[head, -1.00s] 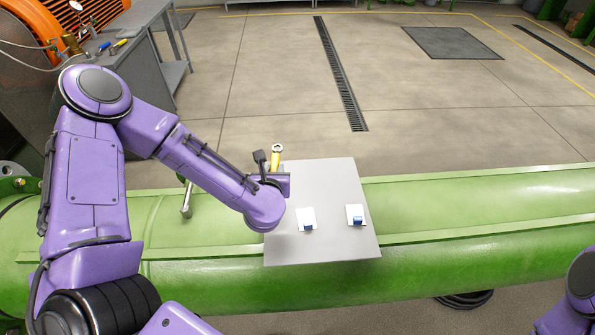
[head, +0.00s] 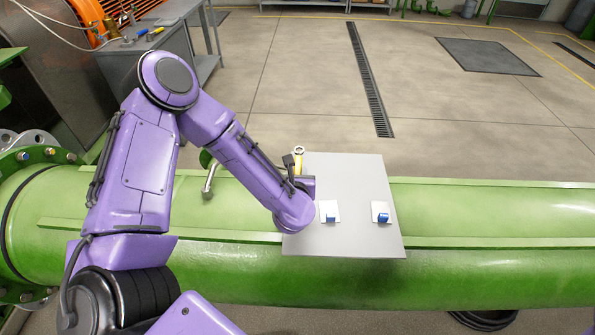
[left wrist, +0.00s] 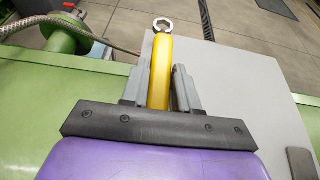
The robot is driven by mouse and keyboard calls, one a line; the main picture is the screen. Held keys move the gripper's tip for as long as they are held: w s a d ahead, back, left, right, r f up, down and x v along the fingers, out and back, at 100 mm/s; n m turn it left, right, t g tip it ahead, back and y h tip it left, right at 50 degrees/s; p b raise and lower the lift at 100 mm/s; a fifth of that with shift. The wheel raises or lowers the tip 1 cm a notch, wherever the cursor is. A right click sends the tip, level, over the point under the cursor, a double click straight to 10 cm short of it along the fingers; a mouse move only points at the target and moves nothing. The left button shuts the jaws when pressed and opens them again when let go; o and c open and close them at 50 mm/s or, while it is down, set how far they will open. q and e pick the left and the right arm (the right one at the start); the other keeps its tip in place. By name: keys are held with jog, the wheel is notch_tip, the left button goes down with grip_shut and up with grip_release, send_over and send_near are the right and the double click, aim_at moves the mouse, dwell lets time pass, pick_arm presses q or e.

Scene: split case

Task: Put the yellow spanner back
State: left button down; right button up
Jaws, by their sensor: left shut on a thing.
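The yellow spanner (left wrist: 161,65) is between the fingers of my left gripper (left wrist: 160,88) in the left wrist view, its silver ring end pointing away from the gripper. The gripper is shut on its yellow handle. In the head view the spanner's ring end (head: 299,150) and a bit of yellow show beyond my left gripper (head: 297,172), over the left far edge of a grey board (head: 345,175). The near end of the handle is hidden by the gripper. My right gripper is not in view.
The board lies on top of a large green pipe (head: 490,225). Two white plates with blue pieces (head: 329,212) (head: 381,213) are on the board. A grey bench (head: 165,30) with several small tools stands at the far left. A metal lever (head: 210,179) stands left of the board.

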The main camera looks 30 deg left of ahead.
pick_arm(q)
jog(key=shift+w+f, duration=0.15)
jog(key=shift+f+b, duration=1.1)
jog(key=shift+c, duration=1.4)
grip_release()
jog(key=shift+b+v, duration=0.45)
jog(key=shift+v, duration=2.65)
